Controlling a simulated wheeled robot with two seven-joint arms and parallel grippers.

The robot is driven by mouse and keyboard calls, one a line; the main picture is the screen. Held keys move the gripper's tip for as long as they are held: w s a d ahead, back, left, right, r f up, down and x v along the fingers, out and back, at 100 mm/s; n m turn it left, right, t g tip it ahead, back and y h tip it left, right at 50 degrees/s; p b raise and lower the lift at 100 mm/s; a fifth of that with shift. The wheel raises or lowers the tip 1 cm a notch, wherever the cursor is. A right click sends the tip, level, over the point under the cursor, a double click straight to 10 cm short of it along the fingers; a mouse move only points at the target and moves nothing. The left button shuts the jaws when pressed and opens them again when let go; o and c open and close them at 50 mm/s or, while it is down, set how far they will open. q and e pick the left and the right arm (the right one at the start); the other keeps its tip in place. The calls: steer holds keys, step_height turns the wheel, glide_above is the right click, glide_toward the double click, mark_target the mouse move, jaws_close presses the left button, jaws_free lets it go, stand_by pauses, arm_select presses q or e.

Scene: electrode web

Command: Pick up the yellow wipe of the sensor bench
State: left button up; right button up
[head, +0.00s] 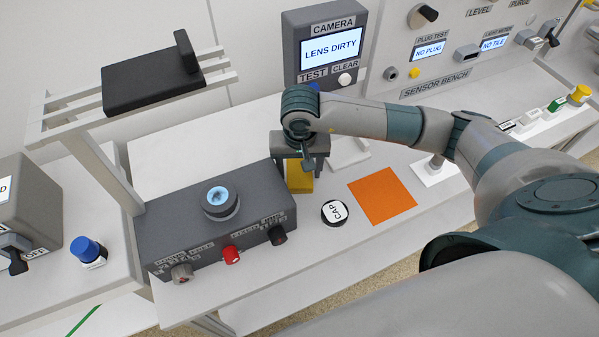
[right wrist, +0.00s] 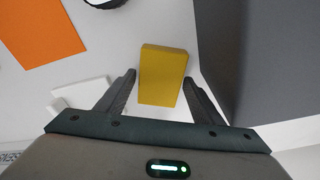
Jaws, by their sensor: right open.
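The yellow wipe (head: 299,177) is a yellow block on the white bench top, right beside the dark grey box. In the head view its upper part is hidden by my right gripper (head: 302,163), which is above it. In the right wrist view the wipe (right wrist: 163,75) lies ahead of and between the two open fingers of my right gripper (right wrist: 160,88). A gap shows on each side of the wipe, and the fingers do not grip it. My left gripper is not in view.
The dark grey box (head: 180,234) with a lens and knobs stands close left of the wipe. The camera display (head: 331,50) reading LENS DIRTY stands behind. A white piece (head: 350,152) lies behind the gripper.

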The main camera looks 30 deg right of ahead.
mark_target(299, 170)
stand_by(0.3)
steer(key=c, duration=0.9)
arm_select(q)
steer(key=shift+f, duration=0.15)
arm_select(e)
steer(key=shift+r, duration=0.15)
